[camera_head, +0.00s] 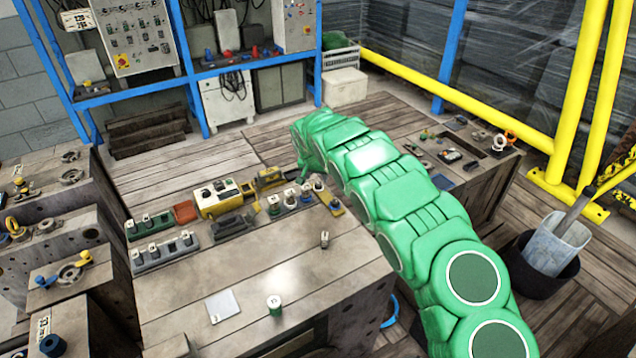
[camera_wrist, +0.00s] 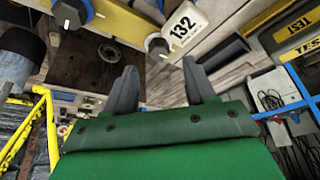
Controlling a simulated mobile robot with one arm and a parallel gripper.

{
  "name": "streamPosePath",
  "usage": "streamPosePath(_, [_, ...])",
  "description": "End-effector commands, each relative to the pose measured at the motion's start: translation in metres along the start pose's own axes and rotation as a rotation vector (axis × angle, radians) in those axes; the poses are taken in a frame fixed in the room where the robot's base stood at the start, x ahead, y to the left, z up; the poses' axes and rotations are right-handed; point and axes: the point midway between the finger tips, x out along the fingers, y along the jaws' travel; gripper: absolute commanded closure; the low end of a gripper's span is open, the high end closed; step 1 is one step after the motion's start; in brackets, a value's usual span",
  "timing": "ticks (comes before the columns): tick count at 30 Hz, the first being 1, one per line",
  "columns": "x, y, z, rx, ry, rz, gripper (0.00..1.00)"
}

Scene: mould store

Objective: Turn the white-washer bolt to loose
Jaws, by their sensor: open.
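My gripper (camera_wrist: 160,88) is open, its two grey fingers spread with nothing between them. In the wrist view a dark round bolt head (camera_wrist: 157,45) with a white mark sits beyond the fingers, on a yellow block next to a white "132" label (camera_wrist: 185,27). In the head view several small bolt heads (camera_head: 306,196) stand in a row on the bench, close to the lower end of my arm. My fingertips are hard to make out there.
A yellow fixture (camera_head: 222,198) and a grey strip of knobs (camera_head: 165,250) stand on the wooden bench (camera_head: 270,270). A white card (camera_head: 223,306) and a green-sided cylinder (camera_head: 274,305) lie at the front. A yellow rail (camera_head: 450,95) runs behind a second bench at the right.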

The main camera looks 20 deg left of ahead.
Motion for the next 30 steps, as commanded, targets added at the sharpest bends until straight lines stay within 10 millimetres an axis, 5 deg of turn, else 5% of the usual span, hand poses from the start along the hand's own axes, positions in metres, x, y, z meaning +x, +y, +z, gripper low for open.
streamPosePath(15, [0.044, 0.0, 0.002, 0.0, -0.004, 0.0, 0.45])
streamPosePath(30, [0.052, 0.0, 0.001, 0.0, -0.002, 0.001, 0.45])
